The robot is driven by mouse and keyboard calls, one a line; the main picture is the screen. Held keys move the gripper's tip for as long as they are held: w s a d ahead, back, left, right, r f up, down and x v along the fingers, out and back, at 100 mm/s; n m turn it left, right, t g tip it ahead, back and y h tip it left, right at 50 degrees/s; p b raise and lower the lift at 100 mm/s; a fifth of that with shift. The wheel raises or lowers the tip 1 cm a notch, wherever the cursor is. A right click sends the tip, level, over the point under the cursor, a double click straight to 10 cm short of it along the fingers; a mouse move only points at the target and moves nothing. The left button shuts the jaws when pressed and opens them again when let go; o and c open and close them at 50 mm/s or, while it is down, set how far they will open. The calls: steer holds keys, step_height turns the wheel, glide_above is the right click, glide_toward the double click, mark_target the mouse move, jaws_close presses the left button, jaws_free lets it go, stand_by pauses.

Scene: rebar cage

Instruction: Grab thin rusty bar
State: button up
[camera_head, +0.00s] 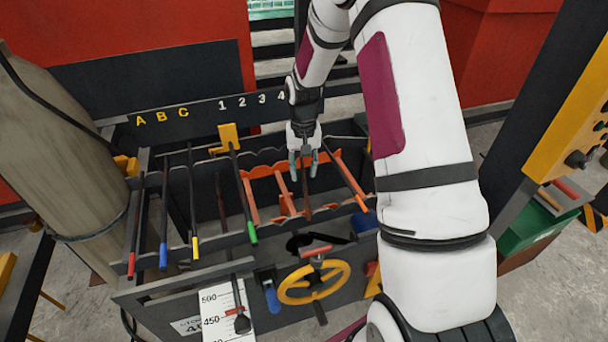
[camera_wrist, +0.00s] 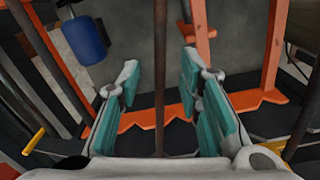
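A thin rusty brown bar (camera_head: 307,205) lies in the notched rack below my gripper in the head view. In the wrist view the bar (camera_wrist: 160,70) runs from the top edge down between my finger pads. My gripper (camera_head: 303,164) points down over the rack. Its two teal-padded fingers are open, one on each side of the bar, with a visible gap on both sides in the wrist view (camera_wrist: 160,90). The part of the bar nearest the palm is hidden by the gripper body.
An orange notched frame (camera_head: 253,199) surrounds the bar. Dark bars with red, blue (camera_head: 163,255), yellow and green (camera_head: 252,231) tips lie to the left. A yellow handwheel (camera_head: 291,291) stands in front. A wrapped column (camera_head: 62,160) stands at left.

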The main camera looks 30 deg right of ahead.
jaws_close()
steer(key=shift+r, duration=0.15)
